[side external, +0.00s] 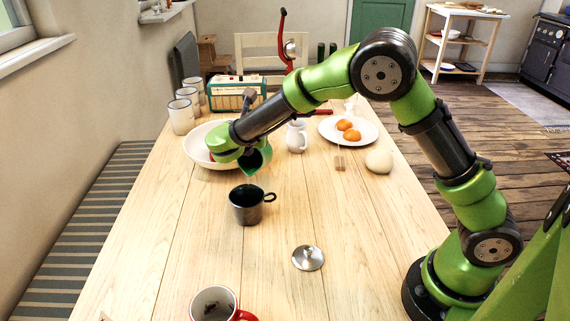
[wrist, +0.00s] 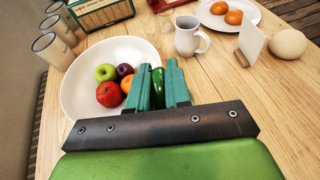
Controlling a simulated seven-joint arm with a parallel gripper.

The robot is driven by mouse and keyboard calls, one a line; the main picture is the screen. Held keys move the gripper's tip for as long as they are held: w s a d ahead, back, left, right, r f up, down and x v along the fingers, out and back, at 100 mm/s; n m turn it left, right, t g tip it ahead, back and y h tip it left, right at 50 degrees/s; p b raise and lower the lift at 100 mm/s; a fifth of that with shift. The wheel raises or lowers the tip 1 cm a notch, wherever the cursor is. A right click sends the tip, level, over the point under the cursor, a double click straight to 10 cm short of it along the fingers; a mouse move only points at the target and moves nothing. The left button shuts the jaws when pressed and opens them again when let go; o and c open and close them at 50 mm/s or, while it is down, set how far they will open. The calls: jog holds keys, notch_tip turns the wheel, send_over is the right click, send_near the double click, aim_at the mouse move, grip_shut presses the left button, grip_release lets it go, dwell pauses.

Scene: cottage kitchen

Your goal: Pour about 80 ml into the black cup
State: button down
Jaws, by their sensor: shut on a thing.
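The black cup (side external: 246,211) stands upright on the table, its handle to the right and its inside dark. My gripper (side external: 262,153) is above the cup, shut on a green vessel (side external: 253,163) that is tilted with its lower end toward the cup. A faint thin line shows between vessel and cup; I cannot tell for sure whether it is liquid. In the wrist view a glossy green part of the vessel (wrist: 158,89) shows between the teal fingers, and most of it is hidden. The level in the cup cannot be read.
A white fruit bowl (side external: 203,160) stands just behind my gripper. A white jug (side external: 297,137), a plate (side external: 365,135) with orange fruit and a pale round object (side external: 379,161) are beyond. A metal lid (side external: 308,258) and a red-handled mug (side external: 213,304) are nearer the front.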

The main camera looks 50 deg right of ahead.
jog(key=shift+s+a+f+t+h, duration=0.1)
jog(key=shift+s+a+t+h, duration=0.05)
jog(key=shift+s+a+h, duration=0.2)
jog(key=shift+s+a+f+t+h, duration=0.1)
jog(key=shift+a+t+h, duration=0.15)
jog(key=shift+a, duration=0.25)
jog(key=shift+s+a+f+t+h, duration=0.1)
jog(key=shift+s+a+h, duration=0.2)
jog(key=shift+a, duration=0.1)
dwell(0.9)
jog(key=d, duration=0.1)
jog(key=w+d+r+y, duration=0.1)
jog(key=shift+w+d+g+y, duration=0.3)
jog(key=shift+d+g, duration=0.1)
jog(key=shift+w+d+r+g+y, duration=0.1)
jog(key=shift+w+d+g+y, duration=0.15)
jog(key=shift+y, duration=0.25)
jog(key=shift+g+y, duration=0.25)
jog(key=shift+y, duration=0.05)
jog(key=shift+w+d+y, duration=0.2)
jog(key=shift+d+y, duration=0.2)
jog(key=shift+d, duration=0.05)
jog(key=shift+w+d+g+y, duration=0.2)
jog(key=shift+d+g+y, duration=0.1)
jog(key=shift+g+y, duration=0.45)
dwell(0.3)
